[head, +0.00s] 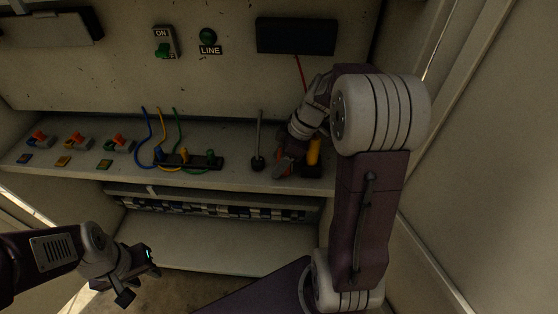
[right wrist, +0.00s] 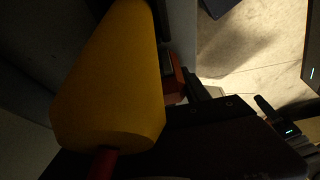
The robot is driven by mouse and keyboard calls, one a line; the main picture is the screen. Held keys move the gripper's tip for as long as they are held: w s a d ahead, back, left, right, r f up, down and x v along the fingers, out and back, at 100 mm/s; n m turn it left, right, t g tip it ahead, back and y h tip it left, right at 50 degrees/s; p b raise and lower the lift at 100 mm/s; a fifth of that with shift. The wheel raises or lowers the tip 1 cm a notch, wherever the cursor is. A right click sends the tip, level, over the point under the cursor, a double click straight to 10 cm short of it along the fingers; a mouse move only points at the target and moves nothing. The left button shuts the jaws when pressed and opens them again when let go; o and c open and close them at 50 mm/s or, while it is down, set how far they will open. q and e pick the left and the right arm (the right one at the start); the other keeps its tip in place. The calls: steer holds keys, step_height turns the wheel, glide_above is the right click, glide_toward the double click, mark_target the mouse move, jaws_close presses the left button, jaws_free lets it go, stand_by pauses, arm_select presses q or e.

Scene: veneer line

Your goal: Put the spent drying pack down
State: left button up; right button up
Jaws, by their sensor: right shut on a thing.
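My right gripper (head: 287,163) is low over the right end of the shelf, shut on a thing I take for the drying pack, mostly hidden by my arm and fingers. A yellow cylindrical piece (head: 313,152) is right beside it. In the right wrist view this yellow piece (right wrist: 115,80) is large and close, with a red stub at one end. I cannot tell whether it is the pack itself or whether the gripper touches it. My left gripper (head: 138,279) is open and empty, low at the left, below the shelf.
A grey upright rod (head: 259,140) stands left of my right gripper. A red cord (head: 299,72) hangs from a dark panel (head: 296,36).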

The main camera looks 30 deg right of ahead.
steer(key=shift+f, duration=0.15)
steer(key=o, duration=1.4)
steer(key=shift+r, duration=0.55)
steer(key=p+v, duration=0.2)
steer(key=v, duration=0.9)
steer(key=shift+s+d+r, duration=0.1)
steer(key=shift+s+r, duration=0.05)
